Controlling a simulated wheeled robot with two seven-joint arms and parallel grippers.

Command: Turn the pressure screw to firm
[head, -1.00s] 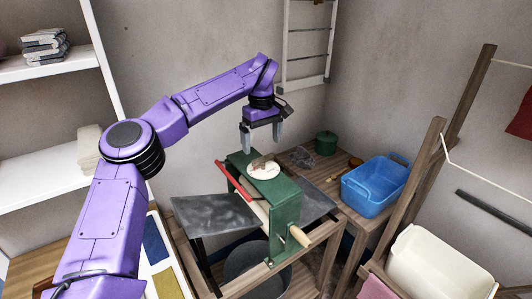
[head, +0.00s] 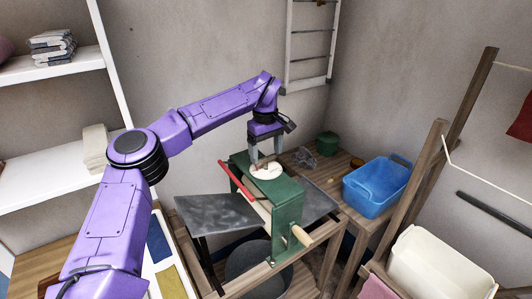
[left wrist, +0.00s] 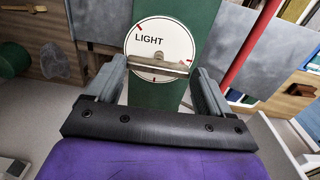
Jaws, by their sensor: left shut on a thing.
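The green mangle (head: 289,205) stands on a wooden frame, with a round white dial (head: 265,172) on its top. In the left wrist view the dial (left wrist: 137,54) shows the word LIGHT and a red mark at its upper left; its other lettering is hidden or not readable. The pressure screw's metal crossbar (left wrist: 158,67) lies across the dial between my fingers. My left gripper (head: 266,162) points down over the dial, and its fingers (left wrist: 160,78) are shut on the crossbar's ends. My right gripper is out of view.
A red bar (head: 237,180) runs along the mangle's left side, and a wooden crank handle (head: 301,236) sticks out in front. Grey trays (head: 215,212) flank it. A blue tub (head: 376,187) and a green pot (head: 327,143) stand to the right. A wooden drying rack (head: 430,175) rises further right.

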